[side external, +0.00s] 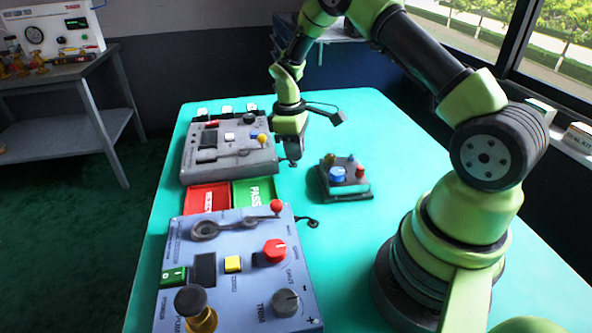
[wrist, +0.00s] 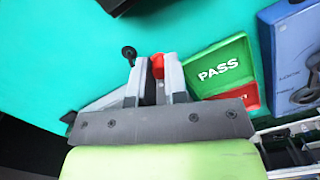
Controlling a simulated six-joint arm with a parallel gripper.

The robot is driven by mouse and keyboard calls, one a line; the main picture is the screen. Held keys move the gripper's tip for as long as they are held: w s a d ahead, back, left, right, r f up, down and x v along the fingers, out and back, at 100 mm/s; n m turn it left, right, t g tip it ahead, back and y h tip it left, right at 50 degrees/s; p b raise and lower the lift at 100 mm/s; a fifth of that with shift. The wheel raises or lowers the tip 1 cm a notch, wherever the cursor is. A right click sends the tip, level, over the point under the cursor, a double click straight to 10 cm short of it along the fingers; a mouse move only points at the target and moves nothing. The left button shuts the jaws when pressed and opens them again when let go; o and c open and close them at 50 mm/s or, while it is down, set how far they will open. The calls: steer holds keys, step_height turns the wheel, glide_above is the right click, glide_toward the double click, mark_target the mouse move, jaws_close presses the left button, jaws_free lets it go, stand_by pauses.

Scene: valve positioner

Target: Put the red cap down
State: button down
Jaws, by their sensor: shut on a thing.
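My gripper (wrist: 155,80) is shut on the red cap (wrist: 157,67), which shows as a small red piece between the fingertips in the wrist view. In the side view, my gripper (side external: 292,160) points down over the turquoise table, at the right edge of the grey device and beyond the green PASS tray. The held cap cannot be made out there. In the wrist view, the green PASS tray (wrist: 218,68) is just right of the fingers, apart from them.
The grey device (side external: 228,152), red tray (side external: 207,197), green PASS tray (side external: 254,193) and blue device (side external: 236,275) line the table's left side. A small dark holder (side external: 345,192) with coloured knobs stands right of my gripper. Bare table (side external: 340,255) lies in front of it.

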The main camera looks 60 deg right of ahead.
mark_target(297, 179)
steer(key=shift+f, duration=2.8)
steer(key=c, duration=1.1)
jaws_free()
steer(key=shift+f, duration=0.15)
steer(key=shift+c, duration=0.2)
